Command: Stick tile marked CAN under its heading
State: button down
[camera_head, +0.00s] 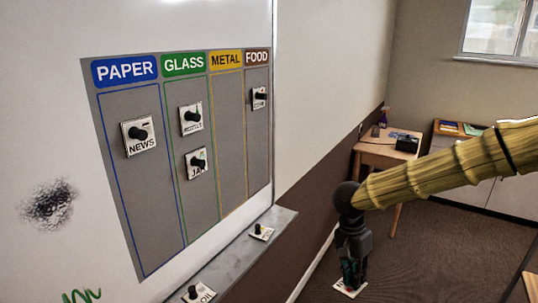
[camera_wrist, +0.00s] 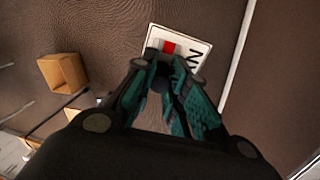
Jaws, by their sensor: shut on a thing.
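My gripper (camera_head: 352,270) is shut on the dark knob of a white tile (camera_head: 343,291), held in the air right of the board ledge. In the wrist view the fingers (camera_wrist: 165,80) close around the knob. The tile (camera_wrist: 198,45) shows a red picture and part of a word with an N; the fingers hide the rest. The sorting board (camera_head: 160,180) has PAPER, GLASS, METAL and FOOD headings. The yellow METAL heading (camera_head: 226,60) stands over a column (camera_head: 231,140) with no tile in it.
A NEWS tile (camera_head: 130,149) is under PAPER, two tiles (camera_head: 184,130) under GLASS, and one (camera_head: 255,104) under FOOD. Two more tiles lie on the ledge (camera_head: 232,262). A wooden table (camera_head: 385,152) stands behind. Open floor lies below my gripper.

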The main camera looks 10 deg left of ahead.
jog(key=w+a+r+m+g+y, duration=0.3)
jog(key=a+r+m+y, duration=0.2)
jog(key=a+m, duration=0.45)
jog(key=w+a+r+m+g+y, duration=0.35)
jog(key=a+r+m+y, duration=0.2)
jog(key=m, duration=0.65)
jog(key=w+a+r+m+t+y+b, duration=0.1)
jog(key=w+a+r+m+t+y, duration=0.1)
jog(key=a+r+m+t+y, duration=0.5)
notch_tip(320, 180, up, 8)
jog(key=a+m+t, duration=0.2)
jog(key=m+t, duration=0.2)
jog(key=t, duration=0.2)
jog(key=shift+w+a+m, duration=0.15)
jog(key=shift+a+m, duration=0.2)
jog(key=shift+a, duration=0.05)
jog(key=shift+d+r+y, duration=0.1)
jog(key=shift+r+y, duration=0.05)
jog(key=shift+y, duration=0.2)
